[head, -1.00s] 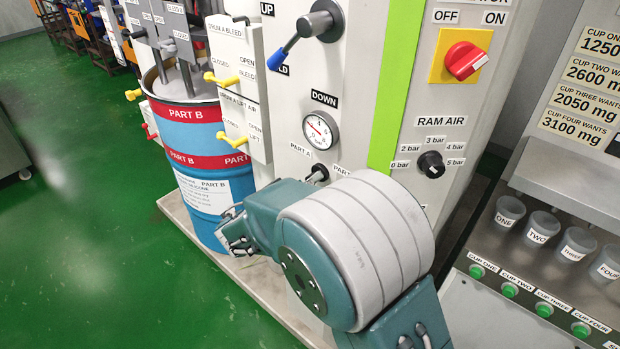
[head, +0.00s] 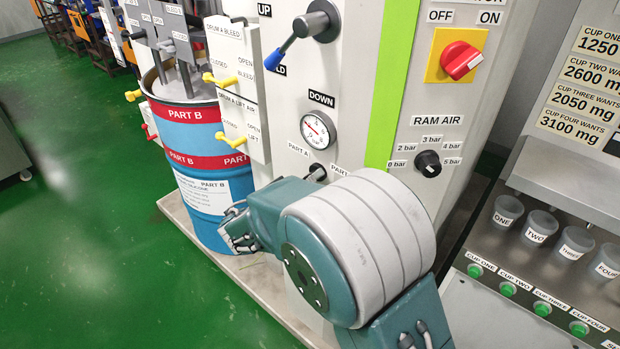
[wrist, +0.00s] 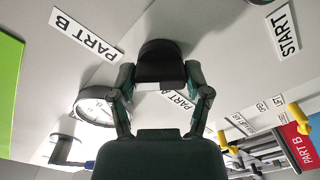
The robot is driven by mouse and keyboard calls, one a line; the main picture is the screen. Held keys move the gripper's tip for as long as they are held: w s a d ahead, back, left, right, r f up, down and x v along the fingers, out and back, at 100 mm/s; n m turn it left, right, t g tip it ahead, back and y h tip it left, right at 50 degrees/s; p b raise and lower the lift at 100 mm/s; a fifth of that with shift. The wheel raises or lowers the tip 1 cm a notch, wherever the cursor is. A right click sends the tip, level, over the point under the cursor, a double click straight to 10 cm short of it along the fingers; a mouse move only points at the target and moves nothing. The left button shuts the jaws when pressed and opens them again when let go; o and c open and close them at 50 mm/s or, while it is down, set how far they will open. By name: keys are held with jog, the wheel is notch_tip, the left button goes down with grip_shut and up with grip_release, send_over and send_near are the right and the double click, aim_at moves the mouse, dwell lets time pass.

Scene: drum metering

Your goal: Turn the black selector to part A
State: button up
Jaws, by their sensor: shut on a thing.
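The black selector (wrist: 162,62) is a round knob on the pale cabinet face in the wrist view. My gripper (wrist: 160,80) is shut on it, with one finger on each side. The PART B label (wrist: 86,35) is left of the knob in that view. The PART A label (wrist: 180,98) is just below the knob and partly covered by it and a finger. In the head view, the PART A label (head: 299,150) and PART B label show just above my arm, with a dark piece between them. My arm hides the gripper there, and the knob's exact pointing is unclear.
A pressure gauge (head: 318,130) and a blue-handled lever (head: 300,35) are above on the same panel. The RAM AIR knob (head: 428,163) and red switch (head: 461,62) are to the right. Yellow valve handles (head: 222,80) and the PART B drum (head: 200,180) stand left.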

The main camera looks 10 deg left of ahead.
jog(key=n, duration=0.4)
jog(key=shift+f+n, duration=0.1)
jog(key=shift+n, duration=0.3)
jog(key=n, duration=0.8)
jog(key=shift+n, duration=2.3)
jog(key=shift+f, duration=0.1)
jog(key=o, duration=1.2)
jog(key=shift+c, duration=0.2)
jog(key=shift+a, duration=0.2)
jog(key=shift+d, duration=0.1)
